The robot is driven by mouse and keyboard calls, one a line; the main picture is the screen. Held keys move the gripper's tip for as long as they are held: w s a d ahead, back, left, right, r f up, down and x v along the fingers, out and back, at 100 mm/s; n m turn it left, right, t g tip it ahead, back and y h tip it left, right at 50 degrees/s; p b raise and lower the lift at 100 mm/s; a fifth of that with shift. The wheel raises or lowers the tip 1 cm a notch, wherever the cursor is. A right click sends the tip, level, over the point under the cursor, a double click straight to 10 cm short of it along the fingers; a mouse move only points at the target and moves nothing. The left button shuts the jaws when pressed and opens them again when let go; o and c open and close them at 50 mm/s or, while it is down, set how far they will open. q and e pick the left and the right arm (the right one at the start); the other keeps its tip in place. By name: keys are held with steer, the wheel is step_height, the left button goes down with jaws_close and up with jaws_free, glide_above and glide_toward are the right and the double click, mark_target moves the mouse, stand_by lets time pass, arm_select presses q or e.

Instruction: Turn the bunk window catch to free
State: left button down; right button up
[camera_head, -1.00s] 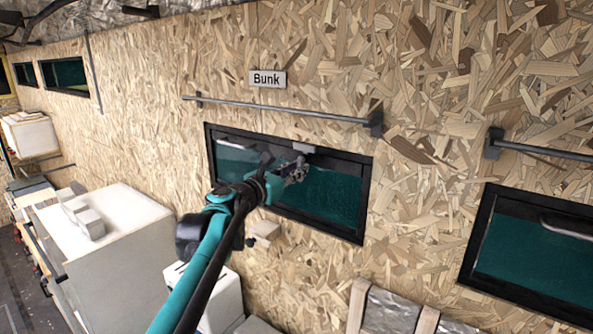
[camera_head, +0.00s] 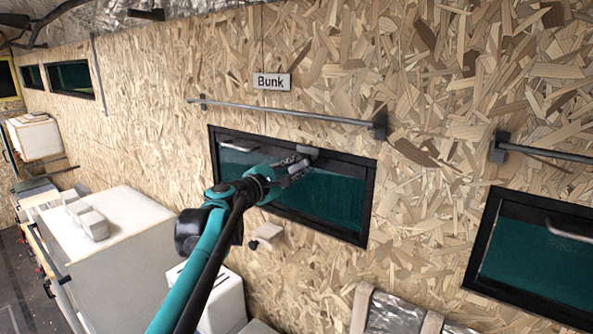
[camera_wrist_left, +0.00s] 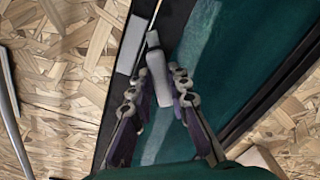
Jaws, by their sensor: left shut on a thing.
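The bunk window (camera_head: 330,200) has a black frame and dark teal glass, under the "Bunk" sign (camera_head: 271,81) in the head view. Its light grey catch (camera_head: 308,151) is at the top edge of the frame, partly hidden by my left gripper. My left gripper (camera_head: 295,166) reaches it from the lower left. In the left wrist view, the catch's pale lever (camera_wrist_left: 158,76) lies between the two fingers of my left gripper (camera_wrist_left: 156,88), which is shut on it. The lever is slightly tilted in that view. My right gripper is not in view.
A grey rail (camera_head: 280,112) runs along the chipboard wall above the window. A small wooden block (camera_head: 268,236) is on the wall below it. A second window (camera_head: 535,255) is at the right. A white-topped cabinet (camera_head: 130,215) stands at the left.

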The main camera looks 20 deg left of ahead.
arm_select(q)
steer(key=m, duration=0.3)
steer(key=shift+a+r+m, duration=0.15)
steer(key=shift+r+m, duration=0.1)
steer(key=shift+m, duration=0.05)
steer(key=shift+r+m, duration=0.15)
steer(key=shift+m, duration=0.7)
steer(key=shift+r+m, duration=0.15)
steer(key=shift+m, duration=0.7)
steer(key=c, duration=1.4)
jaws_free()
steer(key=shift+c, duration=0.2)
steer(key=v, duration=1.2)
